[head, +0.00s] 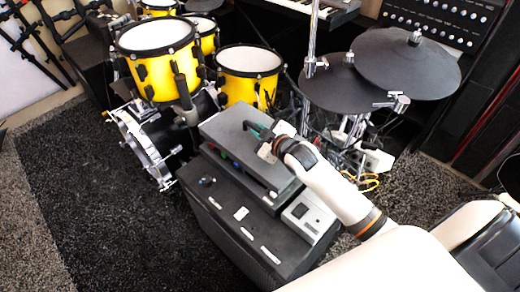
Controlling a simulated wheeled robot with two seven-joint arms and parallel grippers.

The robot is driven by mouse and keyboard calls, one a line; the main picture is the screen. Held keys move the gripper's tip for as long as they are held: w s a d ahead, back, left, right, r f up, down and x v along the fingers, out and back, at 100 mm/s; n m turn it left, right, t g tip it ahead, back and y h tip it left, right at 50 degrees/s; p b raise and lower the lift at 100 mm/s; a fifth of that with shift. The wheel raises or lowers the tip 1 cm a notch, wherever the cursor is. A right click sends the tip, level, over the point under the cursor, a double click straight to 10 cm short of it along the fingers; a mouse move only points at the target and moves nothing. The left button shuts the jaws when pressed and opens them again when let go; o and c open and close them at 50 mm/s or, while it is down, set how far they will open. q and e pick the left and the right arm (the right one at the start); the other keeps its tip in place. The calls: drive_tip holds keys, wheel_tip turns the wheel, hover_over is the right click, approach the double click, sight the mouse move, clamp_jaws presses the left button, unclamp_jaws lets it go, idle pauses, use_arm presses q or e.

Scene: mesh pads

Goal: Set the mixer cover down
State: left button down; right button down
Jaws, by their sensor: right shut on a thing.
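The mixer cover (226,126) is a flat dark grey panel above the black cabinet, seen from above in the head view. Small coloured spots, likely mixer controls, show along its lower left edge. My right gripper (257,132) reaches in from the right and is shut on the cover near its upper side. Dark and teal parts show at the fingertips. The cover looks close above the mixer or touching it; I cannot tell which. My left gripper is not in view.
The black cabinet (228,218) has small labels and knobs on top. A small grey device (308,214) sits at its right corner. Yellow drums (157,52) and dark cymbal pads (407,62) stand behind. Dark carpet (90,190) at left is clear.

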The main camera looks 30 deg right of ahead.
drive_tip(key=shift+s+f, duration=0.1)
drive_tip(key=shift+f, duration=0.9)
drive_tip(key=f, duration=0.1)
drive_tip(key=f+b, duration=0.1)
drive_tip(key=f, duration=0.1)
drive_tip(key=shift+w+a+f+b, duration=0.15)
drive_tip(key=shift+w+f+b, duration=0.15)
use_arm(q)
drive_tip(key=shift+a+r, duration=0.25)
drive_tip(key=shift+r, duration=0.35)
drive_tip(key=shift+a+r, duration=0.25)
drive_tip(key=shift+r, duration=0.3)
use_arm(e)
drive_tip(key=shift+s+f, duration=0.1)
drive_tip(key=shift+f, duration=0.05)
drive_tip(key=c, duration=1.4)
unclamp_jaws()
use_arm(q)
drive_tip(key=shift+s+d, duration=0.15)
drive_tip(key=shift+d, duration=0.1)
